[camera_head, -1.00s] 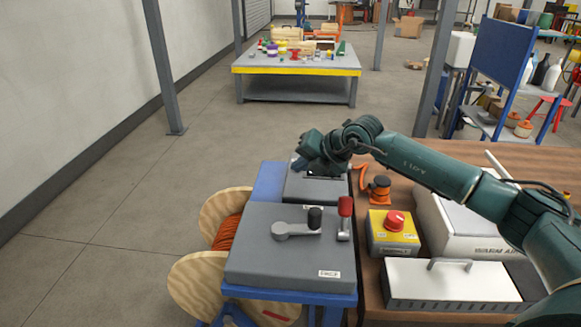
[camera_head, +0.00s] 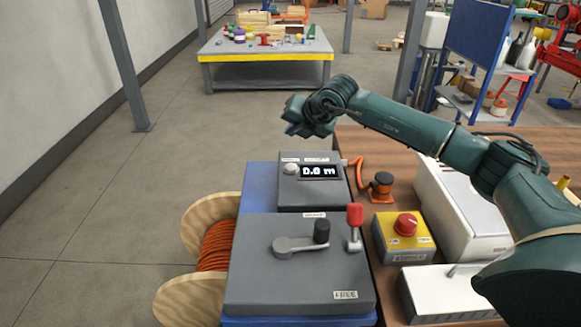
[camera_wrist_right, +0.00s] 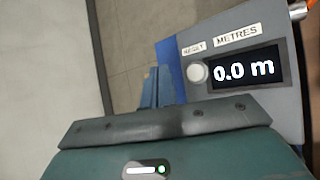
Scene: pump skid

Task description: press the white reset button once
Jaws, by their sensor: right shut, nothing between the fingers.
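The white reset button (camera_head: 291,169) is a small round knob on the grey meter box (camera_head: 297,197), left of a display (camera_head: 320,171) that reads 0.0 m. In the right wrist view the white button (camera_wrist_right: 197,72) sits under a RESET label, with the display (camera_wrist_right: 245,70) to its right. My right gripper (camera_head: 296,129) is above and beyond the meter box, apart from the button. In the wrist view its shut, empty fingers (camera_wrist_right: 160,88) lie to the left of the button. My left gripper is not in view.
In front is a grey box with a crank (camera_head: 300,246), a red-handled lever (camera_head: 354,225) and a FREE label. An orange cable reel (camera_head: 217,250) is at left. A yellow box with a red button (camera_head: 405,224) stands right on the wooden bench. Open floor lies left.

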